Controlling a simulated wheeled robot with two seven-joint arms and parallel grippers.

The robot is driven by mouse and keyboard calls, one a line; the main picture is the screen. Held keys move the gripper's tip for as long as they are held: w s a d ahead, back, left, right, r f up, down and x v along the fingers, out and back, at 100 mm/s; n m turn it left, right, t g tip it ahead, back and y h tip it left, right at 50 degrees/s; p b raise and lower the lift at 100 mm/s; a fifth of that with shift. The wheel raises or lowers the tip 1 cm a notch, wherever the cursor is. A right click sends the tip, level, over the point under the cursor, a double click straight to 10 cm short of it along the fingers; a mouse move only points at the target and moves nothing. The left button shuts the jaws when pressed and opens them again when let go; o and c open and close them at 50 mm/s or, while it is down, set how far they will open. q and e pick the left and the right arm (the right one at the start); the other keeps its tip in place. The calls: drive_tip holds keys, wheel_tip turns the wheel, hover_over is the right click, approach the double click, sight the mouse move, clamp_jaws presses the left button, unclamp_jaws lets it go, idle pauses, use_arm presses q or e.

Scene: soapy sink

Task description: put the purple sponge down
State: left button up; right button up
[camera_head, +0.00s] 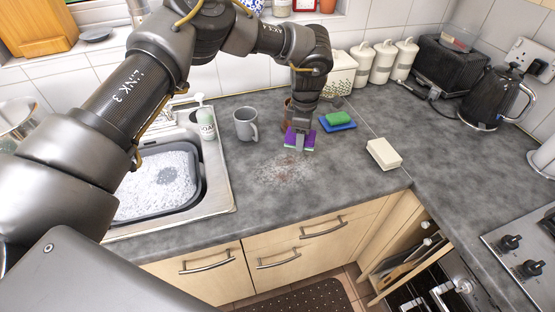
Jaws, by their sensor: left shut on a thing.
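The purple sponge (289,137) is between the fingers of my left gripper (299,145), over the grey worktop right of the sink. My left arm comes in from the left, and the gripper points down, shut on the sponge. Purple shows on both sides of the fingers. I cannot tell whether the sponge touches the worktop. My right gripper is not in view.
A grey mug (246,124) stands left of the gripper. A green sponge (338,118) lies on a blue one (338,126) to the right. A cream block (384,154) lies further right. The sink holds a soapy basin (160,183). The worktop's front middle is clear.

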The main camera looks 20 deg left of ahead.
use_arm(q)
drive_tip(key=s+a+r+m, duration=0.1)
drive_tip(key=s+a+m, duration=0.2)
drive_tip(key=s, duration=0.6)
drive_tip(key=s+a+r+m, duration=0.2)
drive_tip(key=s+a+m, duration=0.1)
drive_tip(key=s+m, duration=0.3)
drive_tip(key=s, duration=0.2)
drive_tip(key=shift+s+a, duration=0.3)
drive_tip(key=shift+s, duration=0.05)
